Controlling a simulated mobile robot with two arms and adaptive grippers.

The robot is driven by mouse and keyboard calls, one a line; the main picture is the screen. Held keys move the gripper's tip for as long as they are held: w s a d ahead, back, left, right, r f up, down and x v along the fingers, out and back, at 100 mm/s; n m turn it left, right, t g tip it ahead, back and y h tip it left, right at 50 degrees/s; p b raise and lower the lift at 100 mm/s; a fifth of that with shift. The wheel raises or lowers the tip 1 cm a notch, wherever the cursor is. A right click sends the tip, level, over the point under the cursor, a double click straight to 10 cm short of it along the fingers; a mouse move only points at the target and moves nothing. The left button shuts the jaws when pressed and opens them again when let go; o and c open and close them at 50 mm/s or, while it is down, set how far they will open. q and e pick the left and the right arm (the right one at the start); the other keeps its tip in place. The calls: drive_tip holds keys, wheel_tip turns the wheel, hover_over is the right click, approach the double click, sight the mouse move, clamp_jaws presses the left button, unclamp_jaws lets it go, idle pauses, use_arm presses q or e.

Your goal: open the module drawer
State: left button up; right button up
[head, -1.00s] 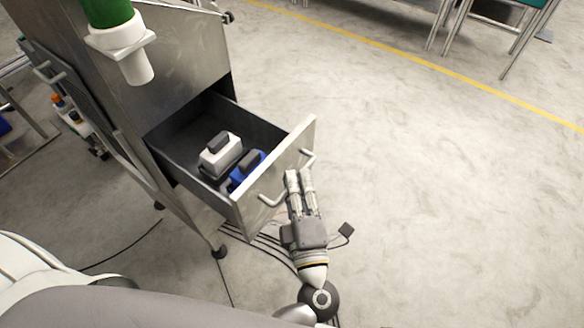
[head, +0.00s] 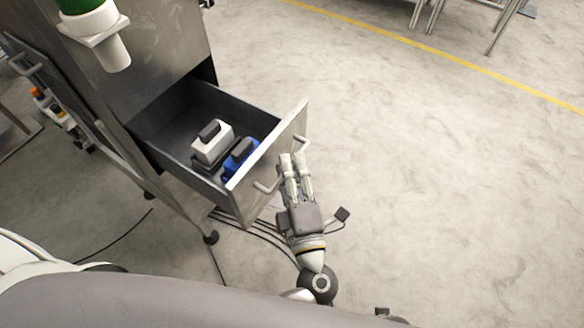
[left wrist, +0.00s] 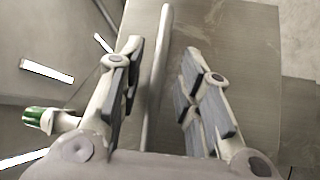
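The module drawer (head: 258,180) stands pulled well out of the grey metal cabinet (head: 140,55). Inside it sit a white-and-grey module (head: 213,147) and a blue module (head: 239,160), each with a dark top. My left gripper (head: 293,160) is at the drawer front, by the bar handle (head: 267,187). In the left wrist view the two fingers (left wrist: 158,85) stand apart, and the handle bar (left wrist: 160,55) runs between them, closer to the left finger. A gap shows to the right finger. The gripper is open around the bar. My right gripper does not show.
A green-topped white holder (head: 100,30) sticks out from the cabinet above the drawer. Cables (head: 258,232) lie on the floor under the drawer. The floor (head: 430,190) to the right is clear up to the yellow line (head: 440,56). Metal furniture legs (head: 500,35) stand beyond.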

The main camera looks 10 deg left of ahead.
use_arm(q)
drive_tip(key=v, duration=0.7)
drive_tip(key=shift+s, duration=0.25)
drive_tip(key=shift+d, duration=0.15)
